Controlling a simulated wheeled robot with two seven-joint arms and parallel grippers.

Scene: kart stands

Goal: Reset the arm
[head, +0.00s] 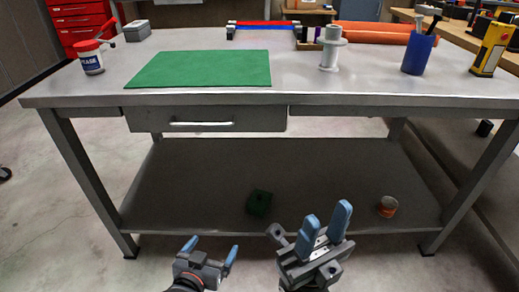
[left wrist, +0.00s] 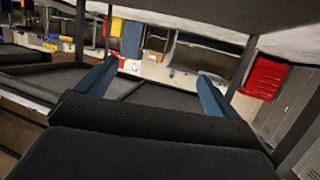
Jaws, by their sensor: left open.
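My left gripper (head: 211,248) is at the bottom of the head view, in front of the workbench. Its two blue fingers are spread apart with nothing between them. In the left wrist view the fingers (left wrist: 152,88) also stand wide apart and empty. My right gripper (head: 326,216) is to the right of it, lower front of the bench, tilted upward. Its blue fingers stand apart with a gap, and I see nothing held between them. Both grippers appear below the tabletop in the head view.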

